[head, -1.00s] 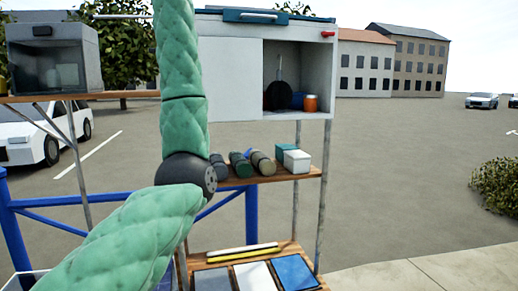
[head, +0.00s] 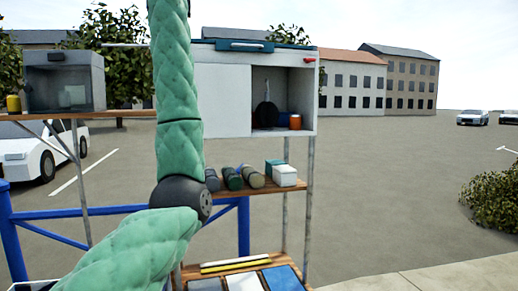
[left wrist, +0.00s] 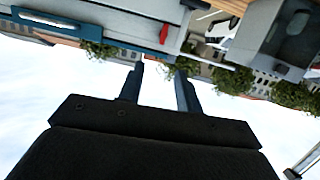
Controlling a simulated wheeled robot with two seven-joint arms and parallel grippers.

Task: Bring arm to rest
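My left arm (head: 178,90), in a green quilted sleeve, comes in from the lower left, bends at a dark joint and rises straight up out of the top of the head view. Its gripper is outside the head view. In the left wrist view my left gripper (left wrist: 160,88) shows two dark fingers standing apart with nothing between them. That view is upside down, with sky behind the gripper and a cabinet edge beyond the fingertips. My right arm and gripper are in neither view.
A white cabinet (head: 222,98) with an open right compartment stands behind my arm. Below it a wooden shelf (head: 262,197) holds rolls and boxes. A glass-fronted box (head: 62,82) stands at the left. Blue railings (head: 15,245) run low left. Open pavement (head: 390,190) lies right.

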